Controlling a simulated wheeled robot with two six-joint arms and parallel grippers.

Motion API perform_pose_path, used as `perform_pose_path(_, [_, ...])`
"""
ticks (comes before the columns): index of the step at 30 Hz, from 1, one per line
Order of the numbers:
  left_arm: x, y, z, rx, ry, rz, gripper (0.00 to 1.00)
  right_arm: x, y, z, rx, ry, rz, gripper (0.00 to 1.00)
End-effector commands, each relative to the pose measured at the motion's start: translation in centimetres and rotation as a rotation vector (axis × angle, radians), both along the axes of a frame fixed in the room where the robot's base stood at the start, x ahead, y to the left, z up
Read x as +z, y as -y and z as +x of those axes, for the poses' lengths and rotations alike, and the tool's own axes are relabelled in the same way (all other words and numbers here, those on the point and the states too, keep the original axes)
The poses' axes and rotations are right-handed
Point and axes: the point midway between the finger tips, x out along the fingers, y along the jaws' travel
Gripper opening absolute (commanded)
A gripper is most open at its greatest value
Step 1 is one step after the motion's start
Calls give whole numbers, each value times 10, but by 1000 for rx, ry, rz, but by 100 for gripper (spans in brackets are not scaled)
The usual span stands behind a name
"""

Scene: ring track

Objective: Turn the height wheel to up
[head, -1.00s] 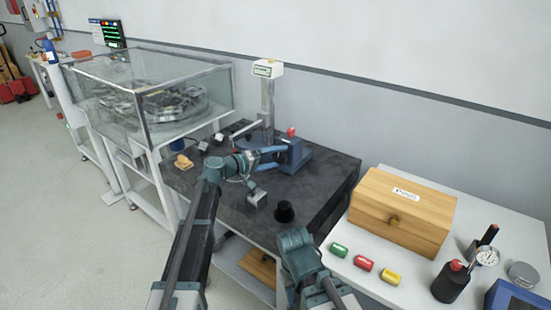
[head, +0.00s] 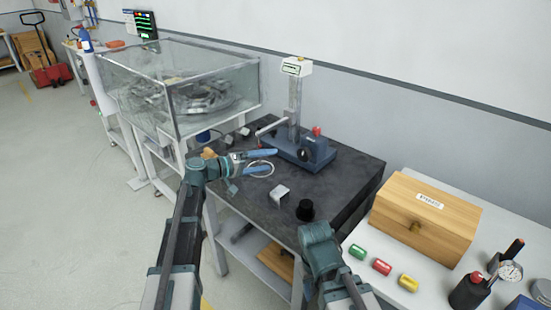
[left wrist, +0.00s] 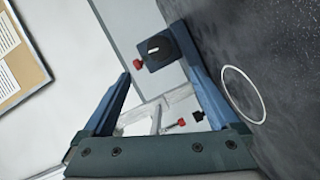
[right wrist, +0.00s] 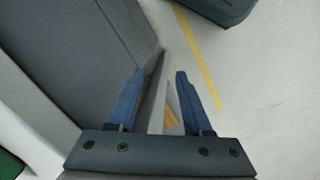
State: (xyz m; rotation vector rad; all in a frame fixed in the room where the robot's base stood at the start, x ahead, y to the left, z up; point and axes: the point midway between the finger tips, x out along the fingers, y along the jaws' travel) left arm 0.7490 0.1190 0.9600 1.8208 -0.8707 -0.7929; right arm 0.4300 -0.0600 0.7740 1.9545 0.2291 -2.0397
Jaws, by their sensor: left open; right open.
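The height gauge stands on the dark plate, with a blue base (head: 318,155) and an upright column (head: 295,105). Its height wheel, a dark round knob (head: 303,155), is on the front of the base. The knob also shows in the left wrist view (left wrist: 158,49), with a light mark across its face, between the fingertips but beyond them. My left gripper (head: 274,160) is open and empty, left of the knob and apart from it. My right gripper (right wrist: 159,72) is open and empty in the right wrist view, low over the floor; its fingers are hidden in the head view.
A thin white ring (left wrist: 243,94) lies on the plate near my left gripper. A metal block (head: 279,193) and a black knob-like piece (head: 305,210) sit at the plate's front. A glass case (head: 180,90) stands left; a wooden box (head: 424,215) stands on the right table.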

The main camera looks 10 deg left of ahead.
Motion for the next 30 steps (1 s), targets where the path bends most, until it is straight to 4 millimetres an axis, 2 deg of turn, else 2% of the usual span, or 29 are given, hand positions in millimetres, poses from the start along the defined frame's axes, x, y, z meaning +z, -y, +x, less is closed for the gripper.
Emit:
perform_pose_path(12, [1, -4, -3, 0, 1, 2, 95, 1, 0, 0, 0, 0, 0, 50])
perform_pose_path(14, [6, -2, -5, 1, 18, 23, 95, 8, 0, 0, 0, 0, 0, 50])
perform_pose_path(18, [23, 7, -10, 7, 137, 185, 95, 39, 0, 0, 0, 0, 0, 50])
perform_pose_path(21, [28, 11, -13, 7, 226, 309, 95, 55, 0, 0, -1, 0, 0, 50])
perform_pose_path(25, [29, 13, -14, 1, 297, 407, 95, 62, 0, 0, -1, 0, 0, 50])
perform_pose_path(30, [25, 14, -12, 0, 313, 428, 95, 59, 0, 0, -1, 0, 0, 50])
